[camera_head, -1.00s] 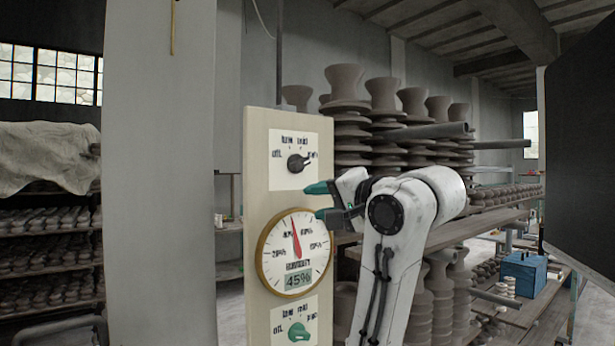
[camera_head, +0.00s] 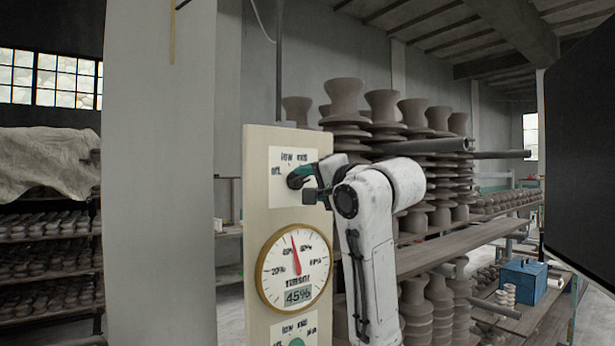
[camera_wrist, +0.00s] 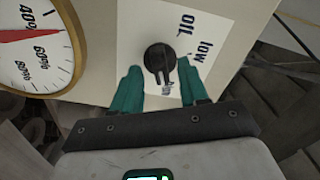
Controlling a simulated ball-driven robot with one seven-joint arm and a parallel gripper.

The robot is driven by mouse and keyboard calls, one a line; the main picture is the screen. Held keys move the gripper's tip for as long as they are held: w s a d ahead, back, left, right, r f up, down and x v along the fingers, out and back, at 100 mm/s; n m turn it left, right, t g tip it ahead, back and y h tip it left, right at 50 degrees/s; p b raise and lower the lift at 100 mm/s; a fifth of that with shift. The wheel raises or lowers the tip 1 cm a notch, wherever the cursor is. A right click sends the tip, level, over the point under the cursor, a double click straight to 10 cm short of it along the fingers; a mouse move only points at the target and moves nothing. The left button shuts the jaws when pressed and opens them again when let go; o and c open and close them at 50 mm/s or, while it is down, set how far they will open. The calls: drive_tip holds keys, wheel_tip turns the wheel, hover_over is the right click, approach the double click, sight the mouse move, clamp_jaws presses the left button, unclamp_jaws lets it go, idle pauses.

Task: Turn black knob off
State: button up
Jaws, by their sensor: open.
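The black knob (camera_head: 294,181) is on the white upper plate (camera_head: 283,200) of a cream panel, partly hidden by my gripper in the head view. In the wrist view the black knob (camera_wrist: 158,58) shows clearly, its ridge pointing down towards a partly hidden label. The off label (camera_wrist: 187,22) is above and right of it. My gripper (camera_wrist: 158,68) is open, with one teal finger on each side of the knob. Gaps show beside the knob; I cannot tell whether either finger touches it. My gripper (camera_head: 308,176) reaches the panel from the right in the head view.
A round humidity gauge (camera_head: 295,266) sits below the knob plate. A green knob (camera_head: 297,342) is lower, cut off by the frame edge. Shelves of stacked clay pots (camera_head: 345,130) stand behind my arm. A grey pillar (camera_head: 160,200) stands left of the panel.

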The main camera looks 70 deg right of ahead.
drive_tip(key=shift+w+d, duration=0.25)
drive_tip(key=shift+w, duration=0.1)
clamp_jaws()
